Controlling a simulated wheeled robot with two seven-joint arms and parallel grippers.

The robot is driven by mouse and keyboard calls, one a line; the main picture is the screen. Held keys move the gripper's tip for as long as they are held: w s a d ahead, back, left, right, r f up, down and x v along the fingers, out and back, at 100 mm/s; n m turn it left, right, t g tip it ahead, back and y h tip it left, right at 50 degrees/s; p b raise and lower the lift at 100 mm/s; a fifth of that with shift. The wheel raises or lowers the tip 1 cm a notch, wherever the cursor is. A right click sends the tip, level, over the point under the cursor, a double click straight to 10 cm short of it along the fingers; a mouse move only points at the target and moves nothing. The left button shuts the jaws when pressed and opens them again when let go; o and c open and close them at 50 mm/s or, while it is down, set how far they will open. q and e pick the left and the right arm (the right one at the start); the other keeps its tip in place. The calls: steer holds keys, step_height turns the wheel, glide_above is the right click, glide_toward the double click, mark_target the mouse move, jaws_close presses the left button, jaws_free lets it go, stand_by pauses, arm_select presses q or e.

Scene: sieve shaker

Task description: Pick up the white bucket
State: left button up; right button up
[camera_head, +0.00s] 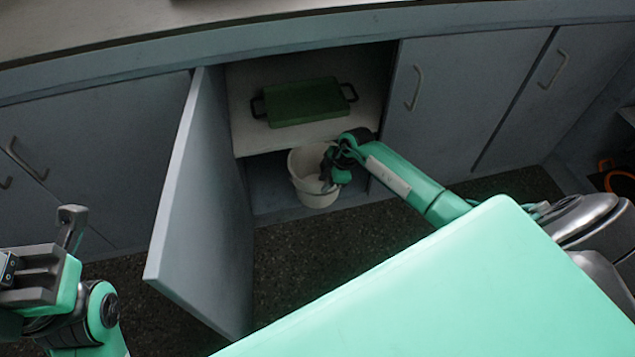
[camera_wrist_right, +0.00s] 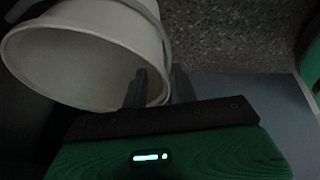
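The white bucket (camera_head: 304,190) stands upright on the floor of the open cabinet, below the shelf. My right gripper (camera_head: 330,172) reaches in at the bucket's right side. In the right wrist view, the bucket (camera_wrist_right: 75,60) shows its open mouth and looks empty. There the right gripper's (camera_wrist_right: 158,88) two dark fingers are apart at the rim, one over the mouth and one outside it, with part of the bucket's wall between them. Whether they touch it is unclear. My left gripper (camera_head: 40,245) is away at the lower left, empty, its fingers seemingly apart.
A green tray (camera_head: 305,102) with dark handles lies on the cabinet's shelf (camera_head: 245,130) above the bucket. The open cabinet door (camera_head: 205,210) juts out left of the bucket. Closed doors (camera_head: 450,90) flank the opening. The dark speckled floor (camera_head: 300,260) in front is clear.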

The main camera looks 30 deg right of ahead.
steer(key=shift+b+x, duration=0.35)
steer(key=shift+x, duration=0.75)
steer(key=shift+c, duration=0.2)
jaws_close()
stand_by(0.5)
